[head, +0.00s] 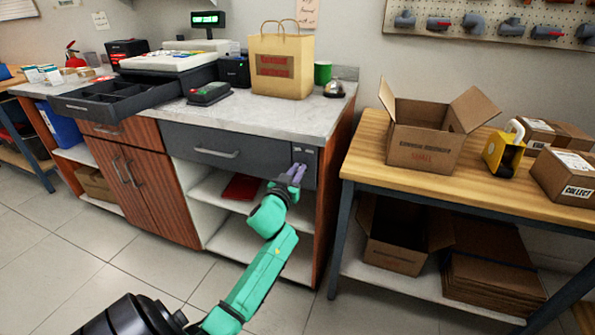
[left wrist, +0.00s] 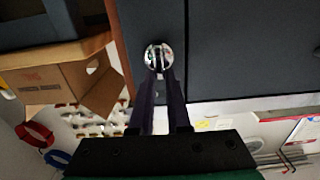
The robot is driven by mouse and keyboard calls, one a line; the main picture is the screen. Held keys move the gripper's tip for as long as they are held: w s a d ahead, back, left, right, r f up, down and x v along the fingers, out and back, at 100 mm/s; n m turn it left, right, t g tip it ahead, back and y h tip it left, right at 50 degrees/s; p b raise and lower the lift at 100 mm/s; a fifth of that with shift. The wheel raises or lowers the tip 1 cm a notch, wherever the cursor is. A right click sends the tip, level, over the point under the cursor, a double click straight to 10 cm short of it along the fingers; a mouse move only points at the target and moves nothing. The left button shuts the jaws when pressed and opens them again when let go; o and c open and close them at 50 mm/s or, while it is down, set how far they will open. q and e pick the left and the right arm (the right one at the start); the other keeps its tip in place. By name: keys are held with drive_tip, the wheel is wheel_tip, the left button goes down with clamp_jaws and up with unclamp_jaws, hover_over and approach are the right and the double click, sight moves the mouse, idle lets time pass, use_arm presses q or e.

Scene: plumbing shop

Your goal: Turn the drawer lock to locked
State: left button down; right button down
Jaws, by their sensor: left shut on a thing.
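The dark grey drawer (head: 222,148) under the counter is shut, and a narrow dark panel (head: 306,158) stands at its right end. My left gripper (head: 298,170) reaches up to this panel, with its purple fingertips against its front. In the left wrist view the drawer lock (left wrist: 158,55) is a round, shiny metal piece on the dark front. The tips of my left gripper (left wrist: 158,78) are closed on its turning part. The fingers hide much of the lock in the head view, and I cannot tell which way it is turned. My right gripper is not in view.
An open till drawer (head: 110,100) juts out at the left of the counter. A paper bag (head: 281,62) and a bell (head: 334,89) stand on the countertop (head: 235,115). A wooden table (head: 430,180) with boxes stands close on the right. Open shelves lie below the drawer.

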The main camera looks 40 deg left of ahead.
use_arm(q)
drive_tip(key=m, duration=0.6)
drive_tip(key=d+f+m+b, duration=0.1)
drive_tip(key=m, duration=0.4)
drive_tip(key=f+m, duration=0.1)
drive_tip(key=m, duration=0.5)
drive_tip(key=shift+w+d+m+b, duration=0.3)
drive_tip(key=shift+d, duration=0.1)
idle(0.3)
drive_tip(key=c, duration=0.9)
unclamp_jaws()
drive_tip(key=shift+r, duration=0.1)
